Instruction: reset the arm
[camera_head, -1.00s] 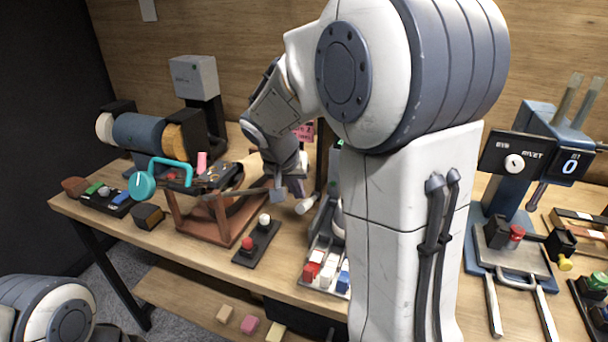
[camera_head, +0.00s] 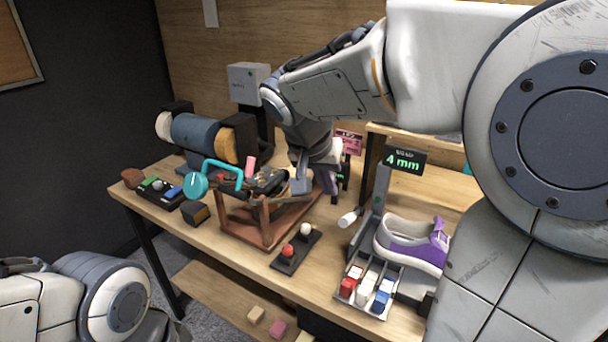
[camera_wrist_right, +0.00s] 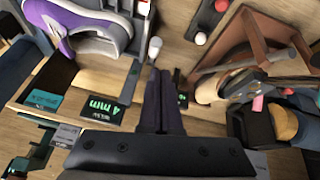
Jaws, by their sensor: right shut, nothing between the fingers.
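My right arm reaches in from the right and bends down over the bench. My right gripper (camera_head: 301,180) hangs beside the brown wooden stand (camera_head: 262,218), near its right end. In the right wrist view its dark fingers (camera_wrist_right: 161,98) lie together, shut and empty. Whether the fingertips touch the stand cannot be told. My left arm shows at the lower left of the head view, but its gripper is out of view.
A grey and purple sneaker (camera_head: 415,243) sits right of the gripper beside a "4 mm" display (camera_head: 404,160). A grinder-like machine (camera_head: 195,130) stands at the back left. A two-button box (camera_head: 296,250) lies at the front. A tray of red, white and blue blocks (camera_head: 367,289) stands nearby.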

